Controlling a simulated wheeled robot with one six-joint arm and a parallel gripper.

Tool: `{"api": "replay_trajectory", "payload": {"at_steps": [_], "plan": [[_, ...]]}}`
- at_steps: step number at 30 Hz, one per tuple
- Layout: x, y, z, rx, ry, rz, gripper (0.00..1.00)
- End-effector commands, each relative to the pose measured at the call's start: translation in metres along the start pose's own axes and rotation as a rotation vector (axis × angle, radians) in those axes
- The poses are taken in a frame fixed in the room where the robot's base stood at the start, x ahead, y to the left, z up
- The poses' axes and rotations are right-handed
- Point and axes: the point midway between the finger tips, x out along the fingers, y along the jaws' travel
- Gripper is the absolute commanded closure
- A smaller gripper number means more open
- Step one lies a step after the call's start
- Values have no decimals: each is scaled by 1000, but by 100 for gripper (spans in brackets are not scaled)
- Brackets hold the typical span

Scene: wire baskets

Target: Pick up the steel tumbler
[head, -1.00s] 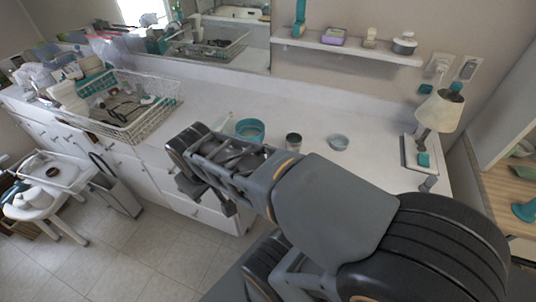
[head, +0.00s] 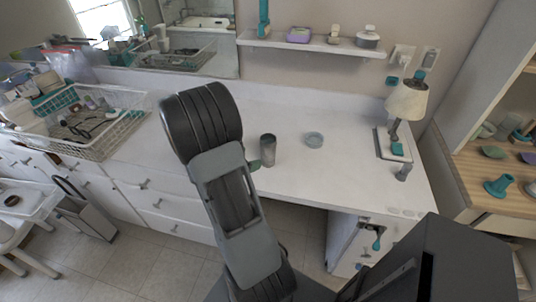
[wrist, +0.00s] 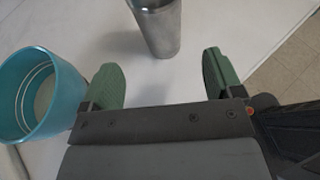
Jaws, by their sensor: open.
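The steel tumbler (head: 267,150) stands upright on the white counter (head: 300,178), just right of my arm in the head view. In the wrist view the tumbler (wrist: 157,27) is ahead of my gripper (wrist: 160,82), in line with the gap between its two green finger pads. The pads are wide apart with nothing between them. The tumbler's upper part is cut off by the wrist frame. In the head view my arm hides most of my gripper.
A teal cup (wrist: 42,95) stands close by my gripper's left finger in the wrist view. A lamp (head: 407,103) stands farther right, and a wire basket (head: 100,145) is at the left.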

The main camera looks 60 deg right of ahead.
Motion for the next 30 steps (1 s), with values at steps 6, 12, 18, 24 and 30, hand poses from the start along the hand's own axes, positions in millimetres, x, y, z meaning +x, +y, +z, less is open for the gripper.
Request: {"api": "replay_trajectory", "payload": {"at_steps": [6,12,18,24,30], "plan": [[32,0,0,3,2,-2,14],[42,-1,0,2,2,-1,14],[65,-2,0,2,4,-5,14],[88,-2,-1,4,4,-2,14],[94,-1,-1,3,3,1,14]]}}
